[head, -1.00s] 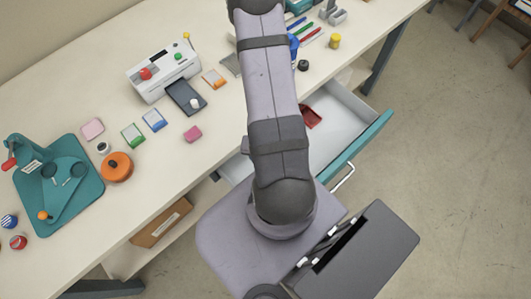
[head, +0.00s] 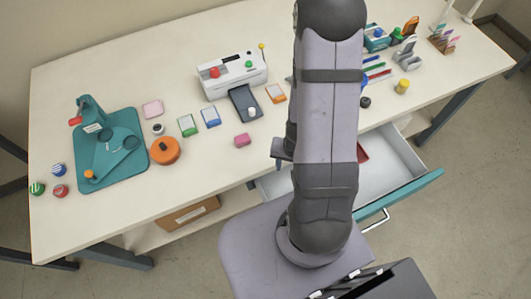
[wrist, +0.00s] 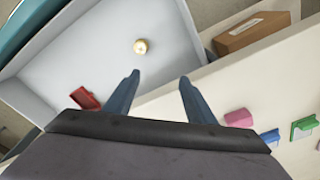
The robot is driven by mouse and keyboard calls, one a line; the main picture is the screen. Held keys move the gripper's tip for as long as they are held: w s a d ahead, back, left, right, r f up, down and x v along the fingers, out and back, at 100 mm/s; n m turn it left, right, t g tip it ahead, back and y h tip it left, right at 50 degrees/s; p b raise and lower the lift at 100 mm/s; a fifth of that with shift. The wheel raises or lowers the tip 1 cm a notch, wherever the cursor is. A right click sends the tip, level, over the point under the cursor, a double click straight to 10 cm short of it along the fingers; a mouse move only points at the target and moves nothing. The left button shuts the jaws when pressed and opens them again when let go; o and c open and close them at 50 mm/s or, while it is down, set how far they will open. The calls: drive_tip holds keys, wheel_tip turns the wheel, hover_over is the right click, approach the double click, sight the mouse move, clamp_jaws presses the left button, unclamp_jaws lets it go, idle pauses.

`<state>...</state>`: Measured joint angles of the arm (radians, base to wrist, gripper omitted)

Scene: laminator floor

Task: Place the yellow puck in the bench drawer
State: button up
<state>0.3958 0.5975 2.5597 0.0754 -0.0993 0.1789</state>
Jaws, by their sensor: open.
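The bench drawer (head: 384,165) is pulled open below the bench top, with a pale inside and a teal front. It also shows in the wrist view (wrist: 100,45). A small round pale-yellow piece (wrist: 140,46) lies on the drawer floor. In the head view my arm hides that spot. I cannot tell for sure that it is the yellow puck. A yellow cylinder (head: 402,86) stands on the bench top at the right. My gripper (wrist: 157,77) is open, with nothing between its fingers, above the drawer's bench-side edge. In the head view it is mostly behind my arm.
A red piece (wrist: 85,98) lies in the drawer. A pink block (head: 242,140), an orange round container (head: 165,151), a teal press (head: 110,150) and a white laminator (head: 232,75) stand on the bench. A brown box (head: 190,215) is on the lower shelf.

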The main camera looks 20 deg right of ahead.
drive_tip(key=a+r+n, duration=0.3)
drive_tip(key=a+r, duration=0.2)
drive_tip(key=r, duration=0.3)
drive_tip(key=a+r+n, duration=0.4)
drive_tip(key=r, duration=0.5)
drive_tip(key=shift+s+a+n+g, duration=0.3)
drive_tip(key=shift+s+a+g, duration=0.05)
drive_tip(key=shift+s+g, duration=0.05)
